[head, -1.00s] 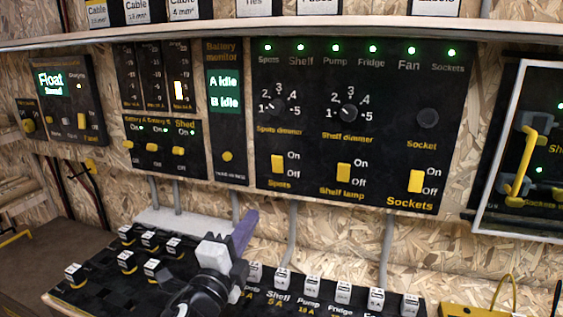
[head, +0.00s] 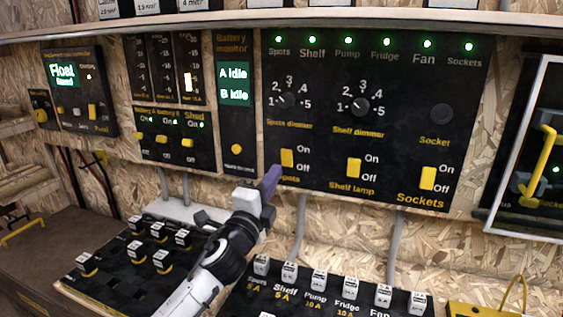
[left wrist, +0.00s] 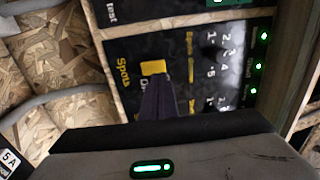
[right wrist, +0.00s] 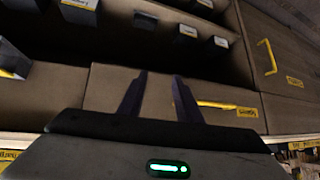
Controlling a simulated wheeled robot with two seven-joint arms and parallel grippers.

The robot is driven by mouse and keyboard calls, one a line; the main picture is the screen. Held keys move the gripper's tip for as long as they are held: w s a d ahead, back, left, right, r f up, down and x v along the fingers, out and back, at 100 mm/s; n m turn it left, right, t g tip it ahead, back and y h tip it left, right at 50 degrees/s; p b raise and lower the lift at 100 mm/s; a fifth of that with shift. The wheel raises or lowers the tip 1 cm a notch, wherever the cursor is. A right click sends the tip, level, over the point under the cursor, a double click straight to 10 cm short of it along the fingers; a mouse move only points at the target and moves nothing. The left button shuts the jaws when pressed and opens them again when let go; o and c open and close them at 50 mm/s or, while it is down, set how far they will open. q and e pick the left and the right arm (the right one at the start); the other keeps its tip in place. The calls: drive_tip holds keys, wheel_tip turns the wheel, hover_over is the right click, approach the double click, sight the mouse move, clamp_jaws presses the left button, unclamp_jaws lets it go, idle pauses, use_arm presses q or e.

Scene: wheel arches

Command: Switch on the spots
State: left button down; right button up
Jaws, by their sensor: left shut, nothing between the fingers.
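The spots switch (head: 287,158) is a yellow rocker on the black panel, between "On" and "Off" marks; which way it is tipped I cannot tell. It also shows in the left wrist view (left wrist: 153,67). My left gripper (head: 271,178) is shut and empty, its dark purple fingertips just below and left of the switch in the head view. In the left wrist view the fingertips (left wrist: 157,84) overlap the switch's edge; whether they touch it I cannot tell. They partly cover the "Spots" label. My right gripper (right wrist: 158,88) is open and empty, away from the panel.
Beside it are the shelf lamp switch (head: 353,168) and sockets switch (head: 428,178). The spots dimmer (head: 286,100) is above. Green lights glow along the panel top. A fuse board (head: 330,295) lies below. My right gripper faces drawers (right wrist: 240,85).

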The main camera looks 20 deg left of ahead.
sight(286, 153)
use_arm(q)
drive_tip(key=w, duration=0.2)
drive_tip(key=w+r, duration=0.1)
drive_tip(key=w, duration=0.2)
drive_tip(key=shift+w+d, duration=0.15)
drive_tip(key=shift+w, duration=0.1)
drive_tip(key=shift+r, duration=0.1)
drive_tip(key=shift+w+r, duration=0.25)
drive_tip(key=shift+s, duration=0.1)
